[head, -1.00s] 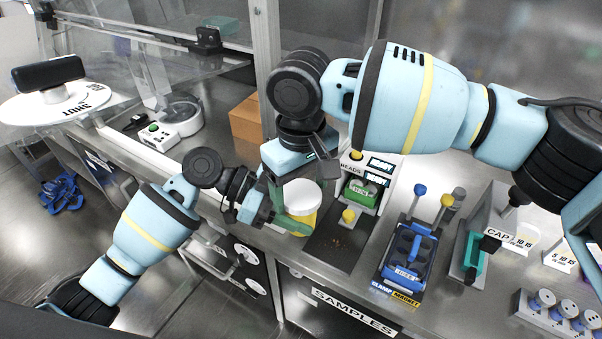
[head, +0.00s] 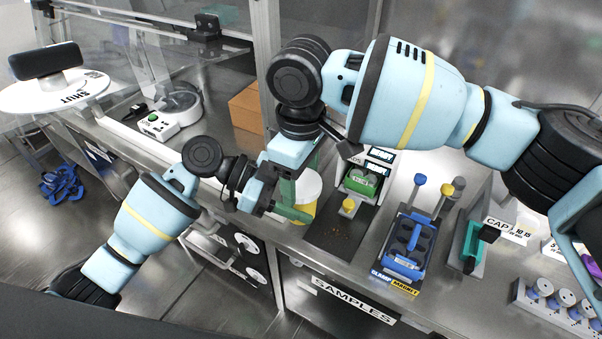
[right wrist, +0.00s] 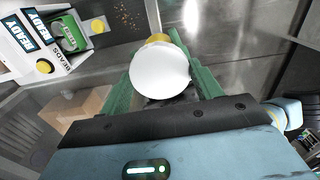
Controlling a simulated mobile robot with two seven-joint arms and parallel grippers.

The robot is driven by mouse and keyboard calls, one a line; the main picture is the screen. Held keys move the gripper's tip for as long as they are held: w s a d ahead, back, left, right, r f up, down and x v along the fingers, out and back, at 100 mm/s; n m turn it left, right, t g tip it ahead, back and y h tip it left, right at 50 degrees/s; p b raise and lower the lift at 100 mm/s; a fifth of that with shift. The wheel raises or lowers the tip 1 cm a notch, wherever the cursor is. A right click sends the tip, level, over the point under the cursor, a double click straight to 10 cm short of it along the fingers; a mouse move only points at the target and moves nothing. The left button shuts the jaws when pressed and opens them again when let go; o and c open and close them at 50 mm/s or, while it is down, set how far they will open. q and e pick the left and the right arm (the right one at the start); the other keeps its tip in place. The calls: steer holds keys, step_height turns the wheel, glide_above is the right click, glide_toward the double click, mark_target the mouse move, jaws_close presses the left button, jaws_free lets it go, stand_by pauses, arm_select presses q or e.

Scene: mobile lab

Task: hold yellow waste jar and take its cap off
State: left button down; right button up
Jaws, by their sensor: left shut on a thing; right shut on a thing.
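The yellow waste jar (head: 307,207) stands at the front edge of the bench in the head view, with its round white cap (head: 308,186) on top. My left gripper (head: 296,212) is shut on the jar's yellow body from the left. My right gripper (head: 302,180) comes from above and is shut on the cap. In the right wrist view the white cap (right wrist: 160,75) sits between the green fingers, and a little of the yellow jar (right wrist: 157,38) shows behind it. Whether the cap is loosened cannot be told. My right wrist hides part of the jar's far side.
A cardboard box (head: 247,108) stands behind. A teal capping station (head: 474,245) is further right. A dark mat (head: 335,232) lies close to the jar.

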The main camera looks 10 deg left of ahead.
steer(key=n, duration=1)
steer(key=shift+r+n, duration=0.1)
steer(key=shift+n, duration=0.3)
steer(key=o, duration=1.1)
